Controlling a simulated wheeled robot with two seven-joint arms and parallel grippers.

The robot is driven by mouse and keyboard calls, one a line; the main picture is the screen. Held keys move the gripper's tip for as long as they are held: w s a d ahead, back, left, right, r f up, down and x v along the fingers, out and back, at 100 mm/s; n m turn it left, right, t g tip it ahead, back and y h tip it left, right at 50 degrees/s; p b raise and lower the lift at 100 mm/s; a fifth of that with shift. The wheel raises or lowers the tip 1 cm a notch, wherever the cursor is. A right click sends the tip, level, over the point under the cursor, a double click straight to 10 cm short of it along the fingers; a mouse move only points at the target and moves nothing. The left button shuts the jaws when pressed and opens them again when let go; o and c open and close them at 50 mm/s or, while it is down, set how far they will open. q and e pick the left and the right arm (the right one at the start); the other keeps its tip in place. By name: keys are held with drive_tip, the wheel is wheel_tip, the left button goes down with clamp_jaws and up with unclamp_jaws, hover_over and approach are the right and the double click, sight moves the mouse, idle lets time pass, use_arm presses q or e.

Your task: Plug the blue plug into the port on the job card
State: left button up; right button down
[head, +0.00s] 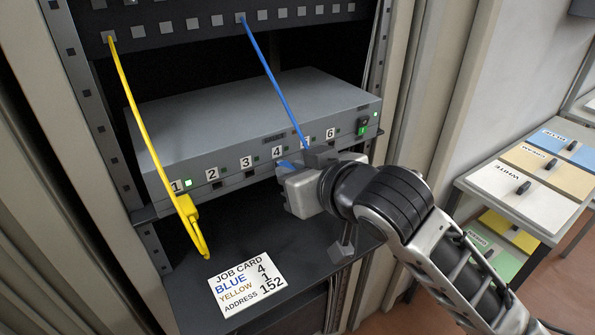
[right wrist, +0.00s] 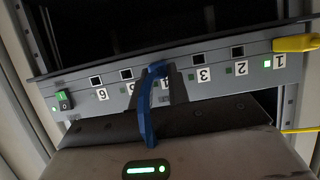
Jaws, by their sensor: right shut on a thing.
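The job card (head: 247,284) lies on the dark shelf and reads BLUE 4, YELLOW 1, ADDRESS 152. My right gripper (head: 288,170) is at the front of the grey switch (head: 250,120). It is shut on the blue plug, which shows in the right wrist view (right wrist: 157,70) in front of port 4. The plug's tip and port 4 are covered, so I cannot tell whether it is inserted. The blue cable (head: 272,82) runs up to the upper panel; in the right wrist view it loops down. My left gripper is not in view.
The yellow plug (right wrist: 295,44) sits at port 1, with a bright green light beside it. The yellow cable (head: 140,128) hangs in front of the switch's left end. Ports 2, 3, 5 and 6 look empty.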

drive_tip(key=shift+w+a, duration=0.15)
drive_tip(key=shift+w, duration=0.05)
drive_tip(key=c, duration=1.3)
unclamp_jaws()
drive_tip(key=shift+o, duration=0.2)
drive_tip(key=v, duration=1.2)
drive_tip(key=w+d+f+m+h, duration=0.1)
drive_tip(key=w+d+f+m, duration=0.1)
drive_tip(key=f, duration=0.7)
drive_tip(key=w+d+f+m+h, duration=0.1)
drive_tip(key=d+f+m, duration=0.1)
drive_tip(key=f, duration=0.7)
drive_tip(key=s+d+f+h, duration=0.1)
drive_tip(key=s+d+f, duration=0.1)
drive_tip(key=s+f, duration=0.2)
drive_tip(key=s+d+f+h, duration=0.1)
drive_tip(key=s+d+f, duration=0.2)
drive_tip(key=f, duration=0.6)
drive_tip(key=s+d+f+g+h, duration=0.1)
drive_tip(key=s+d+f, duration=0.2)
drive_tip(key=s+f, duration=0.3)
drive_tip(key=shift+f+m, duration=0.3)
drive_tip(key=shift+f, duration=0.1)
